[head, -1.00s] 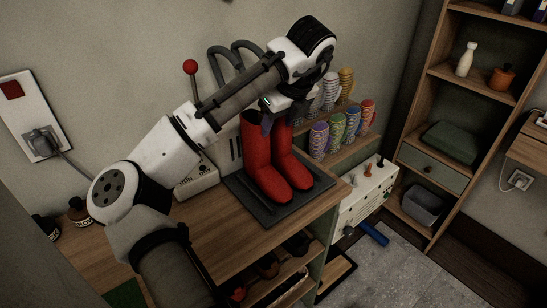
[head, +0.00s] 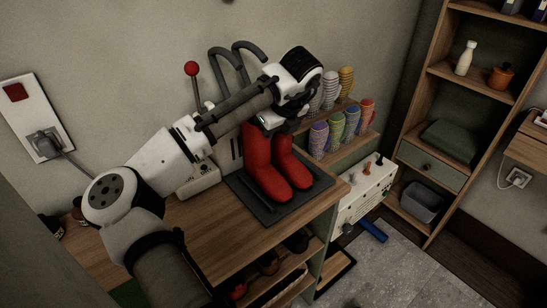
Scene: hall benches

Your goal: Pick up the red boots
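The red boots (head: 266,172) stand upright side by side on a dark grey tray (head: 285,208) on the wooden bench, toes pointing toward the lower right. My gripper (head: 268,128) is right at the tops of the boots, pointing down. The wrist hides the boot openings, and the fingers are not visible, so I cannot tell whether they are around, inside or touching a boot.
A lever with a red knob (head: 191,69) and curved dark pipes (head: 232,62) stand behind the arm. Stacked patterned cups (head: 319,140) sit on small shelves just right of the boots. A wooden shelf unit (head: 436,110) is farther right. The bench front (head: 225,235) is mostly clear.

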